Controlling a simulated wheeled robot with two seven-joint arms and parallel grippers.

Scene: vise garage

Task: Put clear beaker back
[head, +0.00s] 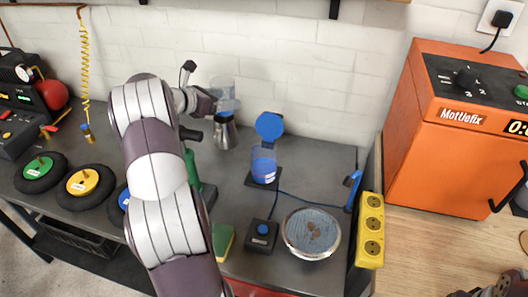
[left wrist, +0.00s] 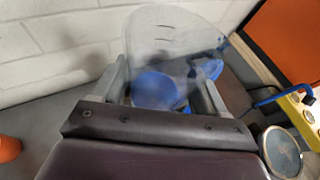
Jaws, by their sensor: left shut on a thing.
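The clear beaker (head: 222,88) is held up near the back wall, above and partly behind a metal pitcher (head: 225,133). My left gripper (head: 208,102) is shut on it. In the left wrist view the beaker (left wrist: 172,38) stands between the two fingers of the left gripper (left wrist: 165,98). Blue shows at the beaker's lower part; I cannot tell whether it is inside or behind. A second clear vessel with blue in it (head: 263,163) stands on a dark base, a blue disc (head: 269,126) above it. Dark parts of my right arm show at the lower right corner; its fingertips are unclear.
A round metal dish (head: 311,234), a black button box (head: 262,236) and a yellow power strip (head: 370,230) lie along the front and right. An orange machine (head: 440,150) stands right. Coloured wheels (head: 85,185) lie left. The grey bench (head: 310,165) is clear right of the vessel.

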